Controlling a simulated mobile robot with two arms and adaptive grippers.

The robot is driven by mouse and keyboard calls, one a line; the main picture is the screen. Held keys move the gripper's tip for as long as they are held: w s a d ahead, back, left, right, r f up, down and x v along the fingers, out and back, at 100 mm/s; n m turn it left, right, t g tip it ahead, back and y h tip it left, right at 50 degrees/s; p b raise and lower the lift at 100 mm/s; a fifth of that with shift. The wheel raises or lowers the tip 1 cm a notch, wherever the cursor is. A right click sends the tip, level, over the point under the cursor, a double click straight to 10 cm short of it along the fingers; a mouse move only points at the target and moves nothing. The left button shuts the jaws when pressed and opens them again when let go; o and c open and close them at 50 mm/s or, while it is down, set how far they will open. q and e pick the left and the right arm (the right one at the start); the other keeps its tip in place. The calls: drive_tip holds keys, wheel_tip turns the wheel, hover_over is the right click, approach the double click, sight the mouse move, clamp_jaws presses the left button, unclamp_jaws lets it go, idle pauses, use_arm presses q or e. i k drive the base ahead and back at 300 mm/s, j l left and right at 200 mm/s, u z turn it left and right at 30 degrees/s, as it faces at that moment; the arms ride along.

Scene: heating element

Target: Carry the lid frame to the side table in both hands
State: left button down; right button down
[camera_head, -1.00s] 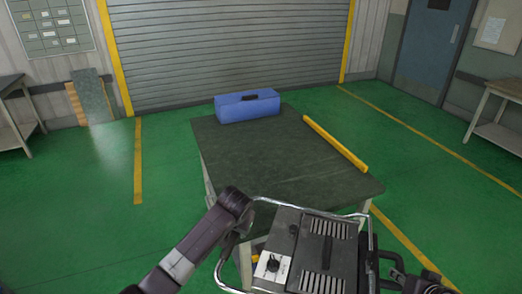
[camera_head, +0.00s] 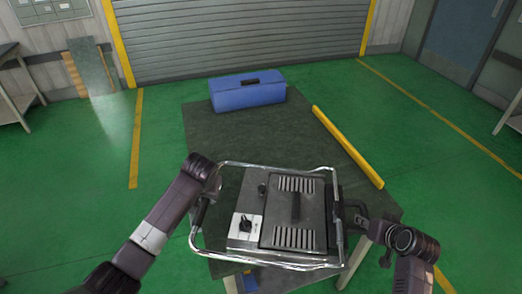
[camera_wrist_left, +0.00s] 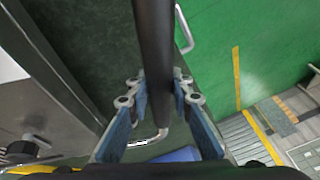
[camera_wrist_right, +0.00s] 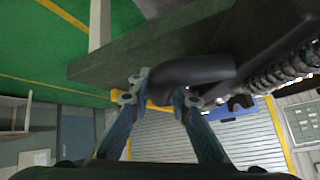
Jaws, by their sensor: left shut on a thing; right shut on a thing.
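The lid frame (camera_head: 292,215) is a dark grey box with slotted vents, a knob panel and a chrome tube rail around it. It shows over the near part of the dark-topped side table (camera_head: 225,150); I cannot tell whether it touches the top. My left gripper (camera_head: 205,192) is shut on the frame's left side, and the left wrist view shows its fingers (camera_wrist_left: 158,90) around a dark bar. My right gripper (camera_head: 352,215) is at the frame's right side, and the right wrist view shows its fingers (camera_wrist_right: 160,95) shut on a black handle.
A blue toolbox (camera_head: 247,92) stands at the table's far edge. A yellow bar (camera_head: 347,147) lies along the right side of the table top. The middle of the top is clear. Another table (camera_head: 15,95) stands at the far left, and a roller shutter (camera_head: 240,35) closes the back.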

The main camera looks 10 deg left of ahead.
sight(269, 161)
drive_tip(key=i+l+u, duration=0.25)
drive_tip(key=i, duration=0.25)
drive_tip(key=i+l+u, duration=0.25)
drive_tip(key=i, duration=0.25)
